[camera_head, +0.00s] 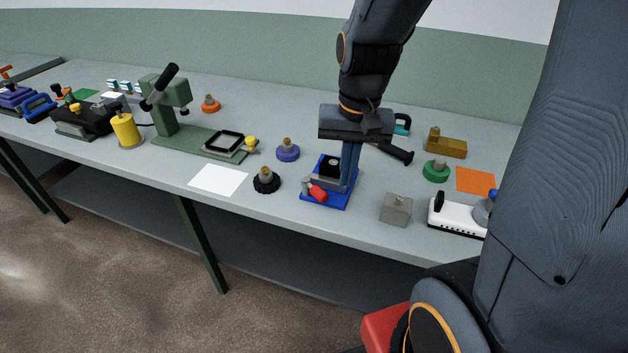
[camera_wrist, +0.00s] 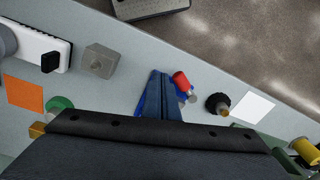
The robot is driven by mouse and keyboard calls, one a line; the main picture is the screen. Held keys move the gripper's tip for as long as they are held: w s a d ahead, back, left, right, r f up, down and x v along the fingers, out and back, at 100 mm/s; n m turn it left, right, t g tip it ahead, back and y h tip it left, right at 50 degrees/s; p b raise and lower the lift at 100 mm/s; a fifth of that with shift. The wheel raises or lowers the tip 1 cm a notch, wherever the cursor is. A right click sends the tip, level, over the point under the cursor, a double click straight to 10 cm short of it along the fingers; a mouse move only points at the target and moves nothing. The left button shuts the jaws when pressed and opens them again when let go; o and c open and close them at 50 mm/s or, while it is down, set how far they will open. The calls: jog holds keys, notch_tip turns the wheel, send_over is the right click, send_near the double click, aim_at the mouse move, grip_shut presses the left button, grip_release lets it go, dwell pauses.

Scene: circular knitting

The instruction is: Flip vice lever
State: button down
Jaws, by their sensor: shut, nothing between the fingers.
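The vice has a blue base (camera_head: 326,202) and lies near the front edge of the table, partly hidden behind my fingers. Its red lever (camera_head: 318,194) is at the front left of the base and slants downward, with a grey part beside it. In the wrist view the red lever (camera_wrist: 180,79) is just right of my fingertips, and the blue base (camera_wrist: 141,104) shows left of the fingers. My gripper (camera_head: 347,186) points down over the right side of the vice. It is shut and empty; I cannot tell whether the fingertips touch the vice.
A black-based knob (camera_head: 266,181) and a purple one (camera_head: 288,151) stand left of the vice. A grey block (camera_head: 396,209) and a white device (camera_head: 455,217) stand to the right. A white sheet (camera_head: 218,179) lies left. The table edge is close in front.

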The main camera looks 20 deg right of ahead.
aim_at(313, 190)
jog(key=w+d+r+m+g+y, duration=0.1)
jog(key=w+d+r+m, duration=0.1)
jog(key=w+m, duration=0.25)
jog(key=w+d+r+m+y, duration=0.1)
jog(key=w+d+r+m, duration=0.2)
jog(key=w+m, duration=0.15)
jog(key=shift+m+g, duration=0.3)
jog(key=x, duration=0.3)
jog(key=p+x, duration=0.1)
jog(key=x, duration=0.5)
jog(key=shift+s+a+f, duration=0.2)
jog(key=shift+s+a, duration=0.25)
jog(key=shift+s+a+f+p, duration=0.2)
jog(key=shift+a+f+p, duration=0.1)
jog(key=shift+a, duration=0.3)
jog(key=shift+s+a+f+p, duration=0.2)
jog(key=shift+a+p, duration=0.1)
jog(key=shift+a, duration=0.3)
jog(key=shift+s+a+f+p, duration=0.25)
jog(key=shift+a+p, duration=0.05)
jog(key=shift+a, duration=0.25)
